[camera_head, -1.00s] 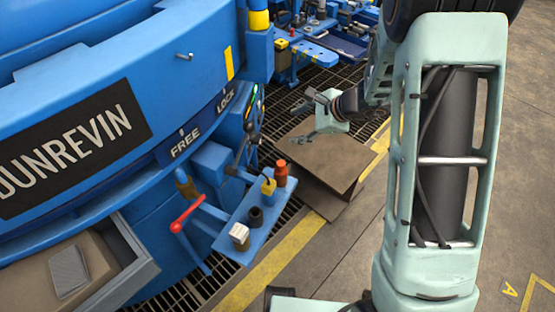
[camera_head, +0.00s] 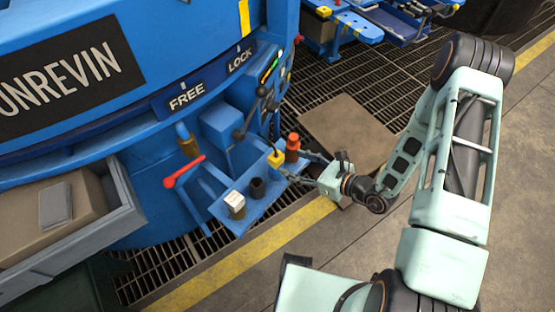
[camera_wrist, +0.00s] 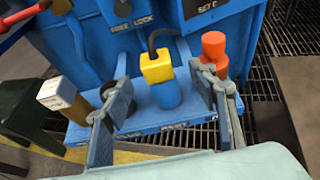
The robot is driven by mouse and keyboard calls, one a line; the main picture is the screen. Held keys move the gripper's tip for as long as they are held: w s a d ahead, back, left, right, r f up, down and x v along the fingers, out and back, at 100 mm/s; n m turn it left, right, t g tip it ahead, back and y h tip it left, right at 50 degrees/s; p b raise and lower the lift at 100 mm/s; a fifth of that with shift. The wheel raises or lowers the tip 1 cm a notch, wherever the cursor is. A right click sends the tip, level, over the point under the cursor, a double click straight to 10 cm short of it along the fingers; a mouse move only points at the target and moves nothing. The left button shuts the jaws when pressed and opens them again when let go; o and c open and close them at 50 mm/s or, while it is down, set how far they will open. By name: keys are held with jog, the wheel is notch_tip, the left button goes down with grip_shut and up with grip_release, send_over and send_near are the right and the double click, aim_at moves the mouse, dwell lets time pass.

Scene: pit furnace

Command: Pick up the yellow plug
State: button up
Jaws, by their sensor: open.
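The yellow plug (camera_head: 276,159) stands on a small blue shelf (camera_head: 238,216), with a dark cable rising from it. In the wrist view the yellow plug (camera_wrist: 156,66) sits on top of a blue cylinder (camera_wrist: 166,94). My gripper (camera_head: 301,167) is at the right end of the shelf, close to the plug. In the wrist view my gripper (camera_wrist: 163,100) is open, one finger to the left of the plug and the other to its right. The plug appears beyond and between the fingertips, and nothing is held.
An orange-red cylinder (camera_head: 292,147) stands close to my right finger. A dark cup (camera_head: 257,188) and a white-topped block (camera_head: 234,203) share the shelf. A red-handled lever (camera_head: 184,172) and black levers (camera_head: 250,115) stand behind. Floor right of the yellow line is clear.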

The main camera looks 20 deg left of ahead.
aim_at(281, 159)
jog(key=x, duration=0.2)
jog(key=b+x, duration=0.1)
jog(key=x, duration=0.5)
jog(key=shift+s+a, duration=0.15)
jog(key=shift+s, duration=0.2)
jog(key=c, duration=1.3)
